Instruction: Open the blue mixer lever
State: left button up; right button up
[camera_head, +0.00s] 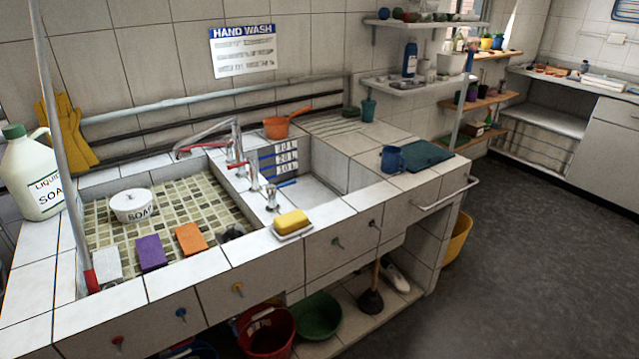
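The taps stand on the divider between the two basins of the tiled sink. A small blue lever (287,183) sticks out to the right near the front chrome tap (271,197). A red lever (238,163) shows farther back, beside the tall chrome tap (237,140). The blue lever is small here, and its exact angle is hard to tell. Neither of my grippers is in view, and nothing touches the lever.
A yellow sponge (292,221) lies on a dish at the sink's front edge, close to the front tap. A soap tub (133,205) and coloured sponges sit in the left basin. An orange pot (276,127) and a blue mug (393,158) stand farther right.

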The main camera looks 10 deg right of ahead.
aim_at(270, 189)
jog(key=i+l+u, duration=0.15)
jog(key=l+u, duration=0.25)
jog(key=i+l+u, duration=0.15)
jog(key=l+u, duration=0.25)
